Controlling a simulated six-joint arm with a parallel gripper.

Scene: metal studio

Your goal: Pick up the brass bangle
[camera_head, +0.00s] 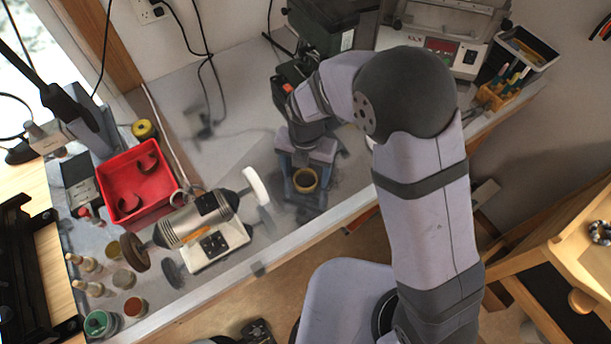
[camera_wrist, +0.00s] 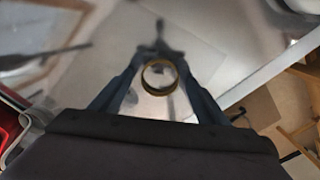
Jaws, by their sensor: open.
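The brass bangle (camera_head: 304,188) is a small gold-coloured ring near the front edge of the grey bench, right of the polishing motor. My gripper (camera_head: 306,180) reaches down over it, with its fingers open on either side. In the wrist view the bangle (camera_wrist: 158,91) shows as a ring between the two blue-grey fingers of my gripper (camera_wrist: 160,64), with a gap to each. I cannot tell the height of the fingertips over the bench.
A bench polishing motor (camera_head: 199,222) with a white wheel stands left of my gripper. Further left are a red tray (camera_head: 121,164) with dark rings and several small jars. A scale (camera_head: 447,51) and a tool box (camera_head: 524,50) stand at back right.

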